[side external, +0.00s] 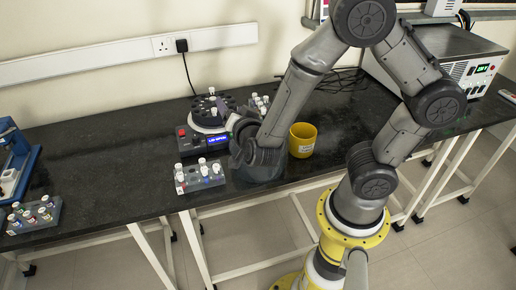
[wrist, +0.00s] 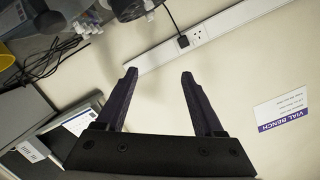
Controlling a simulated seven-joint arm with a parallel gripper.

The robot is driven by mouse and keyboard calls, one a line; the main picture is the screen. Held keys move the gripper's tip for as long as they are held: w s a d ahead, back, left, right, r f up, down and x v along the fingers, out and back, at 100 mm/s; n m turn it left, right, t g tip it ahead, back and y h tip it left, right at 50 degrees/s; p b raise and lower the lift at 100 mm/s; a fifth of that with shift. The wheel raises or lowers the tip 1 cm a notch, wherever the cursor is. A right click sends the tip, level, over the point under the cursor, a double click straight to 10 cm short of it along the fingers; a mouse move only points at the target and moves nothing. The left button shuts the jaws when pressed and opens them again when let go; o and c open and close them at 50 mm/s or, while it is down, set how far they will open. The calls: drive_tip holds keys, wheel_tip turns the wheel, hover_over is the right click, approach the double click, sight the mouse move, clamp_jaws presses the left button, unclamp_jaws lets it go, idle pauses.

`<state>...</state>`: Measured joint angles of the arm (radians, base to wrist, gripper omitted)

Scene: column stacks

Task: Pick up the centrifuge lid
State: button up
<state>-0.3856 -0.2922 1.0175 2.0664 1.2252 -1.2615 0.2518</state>
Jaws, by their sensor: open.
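The centrifuge (side external: 203,124) stands on the black bench in the side view, with a dark round top, a white cap above it and a lit blue display. Part of it shows at the top edge of the wrist view (wrist: 130,8). A dark, translucent round thing (side external: 266,172) is on the bench below my forearm; I cannot tell whether it is the lid. My gripper (side external: 241,145) is right of the centrifuge and close to it, partly hidden by the wrist. In the wrist view my gripper (wrist: 158,74) is open and empty, with wall behind the fingers.
A vial rack (side external: 201,179) stands in front of the centrifuge, another (side external: 35,217) at far left near a blue device (side external: 15,160). More vials (side external: 259,102) stand behind my arm. A yellow cup (side external: 303,140) is right. A grey instrument (side external: 450,65) and cables are at back right.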

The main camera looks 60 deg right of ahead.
drive_tip(key=s+f+n+h, duration=0.1)
drive_tip(key=s+f, duration=0.1)
drive_tip(key=s+f+n+h, duration=0.1)
drive_tip(key=s+f, duration=0.2)
drive_tip(key=s+d+f+n+h, duration=0.1)
drive_tip(key=s+f, duration=0.2)
drive_tip(key=shift+s, duration=0.15)
drive_tip(key=f+n, duration=0.1)
drive_tip(key=s+f+n, duration=0.1)
drive_tip(key=s+f+n+y, duration=0.1)
drive_tip(key=shift+a+t, duration=0.25)
drive_tip(key=shift+t, duration=0.15)
drive_tip(key=shift+w+a, duration=0.1)
drive_tip(key=shift+a, duration=0.1)
drive_tip(key=shift+x, duration=3.7)
drive_tip(key=shift+w+a+f, duration=0.1)
drive_tip(key=shift+c, duration=0.2)
clamp_jaws()
